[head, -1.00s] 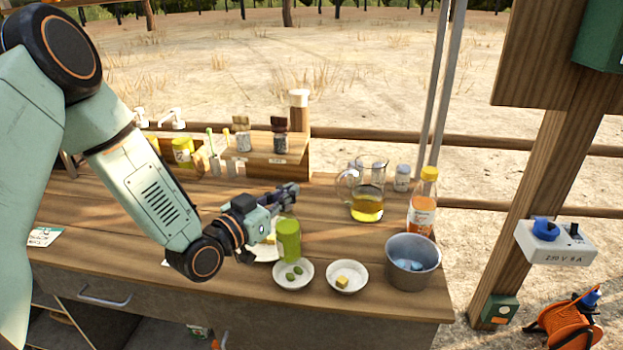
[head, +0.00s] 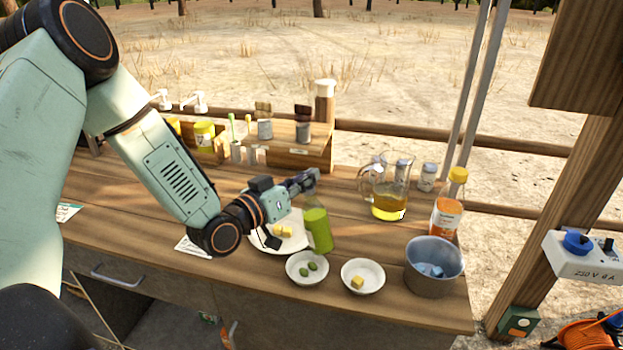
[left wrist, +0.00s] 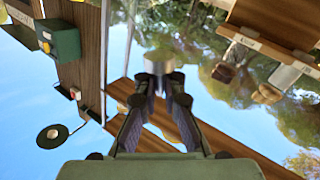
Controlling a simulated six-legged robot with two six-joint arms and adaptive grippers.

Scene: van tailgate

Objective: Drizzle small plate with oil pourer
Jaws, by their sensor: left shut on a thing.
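The oil pourer is a green bottle (head: 317,230) with a paler, see-through neck. My left gripper (head: 305,181) is shut on its neck, and the bottle leans a little, its base to the right. Whether its base touches the counter is unclear. The small plate (head: 258,238) is white, holds yellow pieces, and lies just left of the bottle, partly hidden by my left gripper. In the left wrist view my fingers (left wrist: 160,82) close around a pale, blurred part of the bottle. My right gripper is not in view.
A white dish of green olives (head: 292,275) and one with a yellow cube (head: 372,288) sit in front. A metal pot (head: 434,280), orange-labelled bottle (head: 446,215) and glass jug (head: 390,190) stand right. A wooden rack (head: 315,150) stands behind.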

